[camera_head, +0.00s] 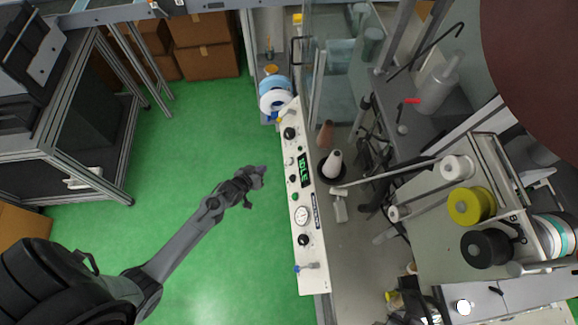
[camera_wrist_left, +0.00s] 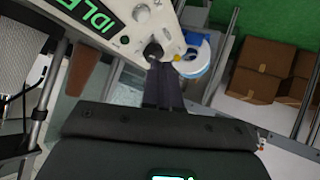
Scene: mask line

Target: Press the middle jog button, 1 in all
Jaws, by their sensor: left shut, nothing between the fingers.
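A long white control panel (camera_head: 311,262) stands in the middle of the head view, with a green-lit display (camera_head: 305,170) reading IDLE. Small round controls sit beside the display, including a dark one (camera_head: 292,179) and a green one (camera_head: 295,197). I cannot tell which is the middle jog button. My left gripper (camera_head: 263,170) is shut and empty, left of the panel and apart from it in the head view. In the left wrist view the closed fingers (camera_wrist_left: 163,88) point toward the panel's end with the black knob (camera_wrist_left: 152,50). My right gripper is not in view.
Machine rollers and spools stand to the right. Green floor (camera_head: 190,150) is open to the left.

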